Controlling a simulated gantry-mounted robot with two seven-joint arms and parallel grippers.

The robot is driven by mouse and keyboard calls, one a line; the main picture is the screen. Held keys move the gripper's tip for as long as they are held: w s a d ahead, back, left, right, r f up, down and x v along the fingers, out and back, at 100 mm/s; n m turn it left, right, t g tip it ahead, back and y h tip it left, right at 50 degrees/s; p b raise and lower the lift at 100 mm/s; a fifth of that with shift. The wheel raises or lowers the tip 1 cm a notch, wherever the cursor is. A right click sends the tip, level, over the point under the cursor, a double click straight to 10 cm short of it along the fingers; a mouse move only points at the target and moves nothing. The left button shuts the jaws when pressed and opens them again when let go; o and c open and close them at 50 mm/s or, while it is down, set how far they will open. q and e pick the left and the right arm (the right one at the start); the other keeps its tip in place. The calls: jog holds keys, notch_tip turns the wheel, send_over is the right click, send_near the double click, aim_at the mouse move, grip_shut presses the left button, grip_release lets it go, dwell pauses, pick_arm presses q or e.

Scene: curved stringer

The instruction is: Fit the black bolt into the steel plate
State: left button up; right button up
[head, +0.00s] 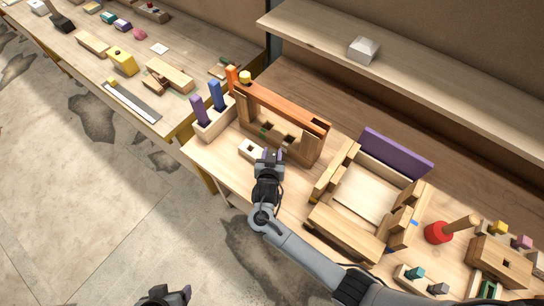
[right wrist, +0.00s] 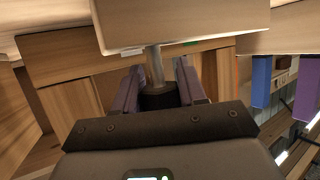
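My right gripper (head: 271,158) is over the bench front, beside a small pale block (head: 251,148) with a dark hole. In the right wrist view its purple fingers (right wrist: 159,82) stand on both sides of the bolt's black head (right wrist: 157,98) and appear closed on it. The bolt's grey shank (right wrist: 154,64) points away from the gripper, its end at the lower edge of a pale board (right wrist: 185,22). I cannot tell whether it enters or touches that board. No steel plate is clearly identifiable. My left gripper (head: 168,296) is at the bottom edge, mostly cut off.
An orange-topped wooden frame (head: 283,106) stands just behind the right gripper. A holder with purple and blue pegs (head: 215,118) is to its left. A wooden box with a purple back (head: 370,190) is to its right. A shelf (head: 420,75) runs above the bench.

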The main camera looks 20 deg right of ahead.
jog(key=c, duration=0.4)
jog(key=shift+r, duration=0.1)
